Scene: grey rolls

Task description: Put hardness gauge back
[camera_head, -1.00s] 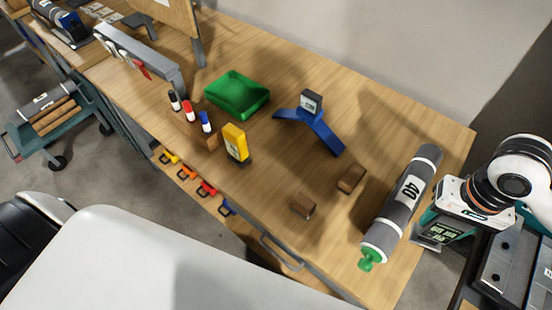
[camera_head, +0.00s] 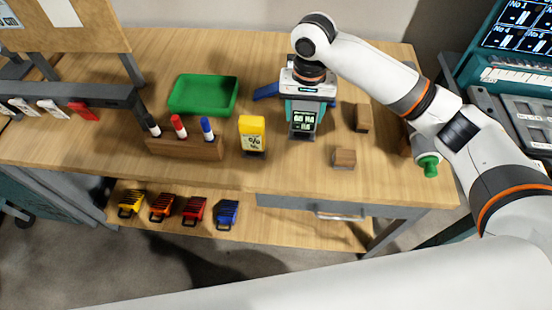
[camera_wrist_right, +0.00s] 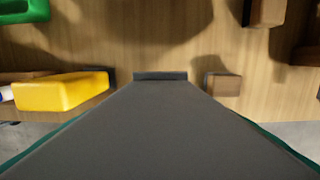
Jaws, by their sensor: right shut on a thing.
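The hardness gauge (camera_head: 302,120) has a teal and dark body with a lit screen. My right gripper (camera_head: 307,88) is shut on it from above, over the table's middle. In the right wrist view the gauge (camera_wrist_right: 160,130) fills the lower middle as a dark grey body with teal edges. A blue stand (camera_head: 266,91) is partly hidden behind the gripper and gauge; I cannot tell whether the gauge touches it. My left gripper is not in view.
Left of the gauge stand a yellow meter (camera_head: 252,134), a marker holder (camera_head: 185,149) and a green tray (camera_head: 203,95). Wooden blocks (camera_head: 344,159) lie to its right. A grey roll's green end (camera_head: 428,166) shows under my arm.

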